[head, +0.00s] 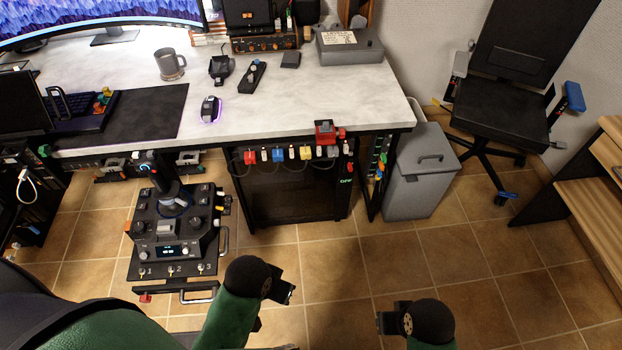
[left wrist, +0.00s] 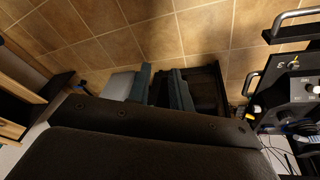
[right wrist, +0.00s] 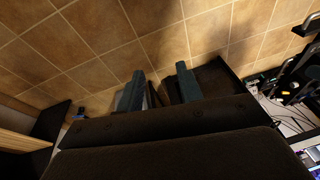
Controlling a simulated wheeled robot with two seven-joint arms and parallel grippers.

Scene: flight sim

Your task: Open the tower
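The tower looks like the black cabinet (head: 295,190) under the desk, with a dark front panel and a small green mark at its upper right. Its front appears closed. A row of coloured switches or plugs (head: 290,154) runs along its top edge. My left gripper (head: 286,290) is at the lower middle of the head view, apart from the tower. In the left wrist view its fingers (left wrist: 160,82) stand apart with nothing between them. My right gripper (head: 384,320) is farther right, also clear of the tower. Its fingers (right wrist: 158,82) are spread and empty in the right wrist view.
A black control stand with a joystick (head: 172,225) is left of the tower. A grey bin (head: 420,175) stands to its right. The desk (head: 300,95) overhangs above. An office chair (head: 505,110) and wooden shelf (head: 595,190) are at right. The tiled floor before the tower is clear.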

